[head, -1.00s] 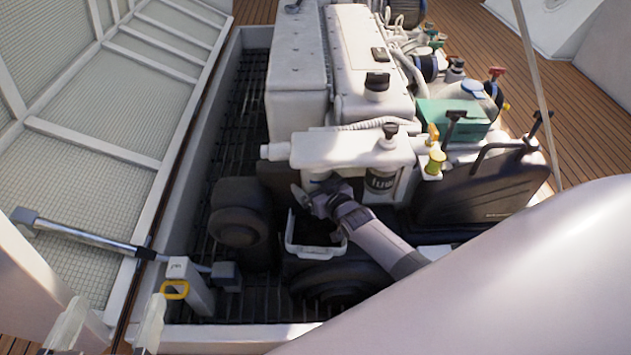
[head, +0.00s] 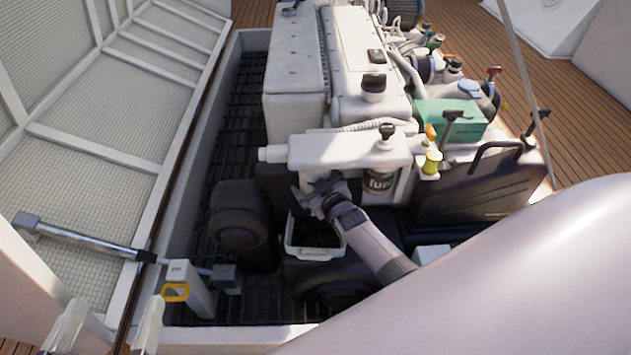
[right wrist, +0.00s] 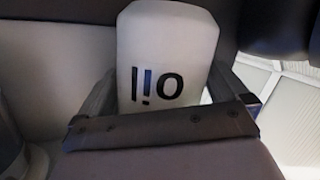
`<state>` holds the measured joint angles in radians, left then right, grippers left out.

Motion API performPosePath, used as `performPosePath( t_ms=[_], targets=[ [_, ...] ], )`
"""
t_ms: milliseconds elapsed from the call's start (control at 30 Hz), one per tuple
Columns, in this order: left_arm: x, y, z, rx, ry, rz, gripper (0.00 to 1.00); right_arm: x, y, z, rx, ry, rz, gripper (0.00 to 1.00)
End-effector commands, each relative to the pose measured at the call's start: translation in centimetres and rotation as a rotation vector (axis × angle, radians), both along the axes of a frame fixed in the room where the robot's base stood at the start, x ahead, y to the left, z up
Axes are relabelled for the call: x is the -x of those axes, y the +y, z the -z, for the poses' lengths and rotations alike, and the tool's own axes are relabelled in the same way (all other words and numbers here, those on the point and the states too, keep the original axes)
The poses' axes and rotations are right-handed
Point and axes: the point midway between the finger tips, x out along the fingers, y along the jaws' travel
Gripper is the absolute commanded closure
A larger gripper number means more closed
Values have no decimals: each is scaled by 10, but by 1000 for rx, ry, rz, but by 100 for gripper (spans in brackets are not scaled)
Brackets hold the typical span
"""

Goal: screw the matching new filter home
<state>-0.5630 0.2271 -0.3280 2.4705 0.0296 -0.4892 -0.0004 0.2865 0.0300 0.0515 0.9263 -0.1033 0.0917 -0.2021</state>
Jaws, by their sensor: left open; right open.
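A white filter (right wrist: 165,60) with a dark "oil" label, upside down in the right wrist view, stands between the fingers of my right gripper (right wrist: 170,95). In the head view this gripper (head: 308,196) is open under the white filter housing (head: 345,150), and it mostly hides the oil filter there. I cannot tell whether the fingers touch the filter. A filter with a black fuel label (head: 379,184) hangs from the same housing, just to the right. My left gripper (head: 113,304) is open and empty at the bottom left, outside the hatch edge.
A white tray (head: 314,254) with dark contents sits below my right gripper. A black jerrycan (head: 480,185) and a green box (head: 450,118) stand to the right. A dark round part (head: 240,222) is at the left. The raised hatch lid (head: 90,150) bounds the left side.

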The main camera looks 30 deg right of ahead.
Motion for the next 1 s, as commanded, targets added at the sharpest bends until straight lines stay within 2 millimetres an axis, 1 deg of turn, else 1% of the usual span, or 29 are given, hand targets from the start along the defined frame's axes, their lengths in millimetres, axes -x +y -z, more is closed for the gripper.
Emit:
performPosePath(
  t_ms=[33, 67, 100, 167, 200, 233, 367, 400, 433, 500, 533, 567, 600, 800, 1000],
  targets=[
    [0, 0, 4, 0, 0, 0, 0, 2, 5, 6, -306, -6, 253, 0],
    [0, 0, 4, 0, 0, 0, 0, 2, 5, 6, -306, -7, 253, 0],
    [0, 0, 4, 0, 0, 0, 0, 1, 5, 6, -306, -7, 253, 6],
    [0, 0, 4, 0, 0, 0, 0, 1, 5, 5, -306, -8, 252, 26],
    [0, 0, 4, 0, 0, 0, 0, 1, 5, 5, -306, -8, 253, 39],
    [0, 0, 4, 0, 0, 0, 0, 1, 5, 5, -306, -9, 253, 47],
    [0, 0, 3, 0, 0, 0, 0, 1, 3, 4, -301, -10, 239, 47],
    [0, 0, 3, 0, 0, 0, 0, 0, 3, 3, -300, -10, 226, 54],
    [0, 0, 2, 0, 0, 0, 0, 0, 3, 3, -301, -9, 217, 55],
    [0, 0, 0, 0, 0, 0, 0, 0, 3, 3, -302, -4, 192, 74],
    [0, 0, -1, 0, 0, 0, 0, 1, 3, 4, -301, -1, 181, 76],
    [0, 0, -2, 0, 0, 0, 0, 1, 3, 4, -303, 2, 170, 86],
    [0, 0, -1, 0, 0, 0, 0, 0, 3, 3, -304, 0, 156, 90],
    [0, 0, -4, 0, 0, 0, 0, 1, 4, 4, -306, 16, 85, 94],
    [0, 0, -4, 0, 0, 0, 0, 2, 5, 3, -315, 22, 28, 94]
  ],
)
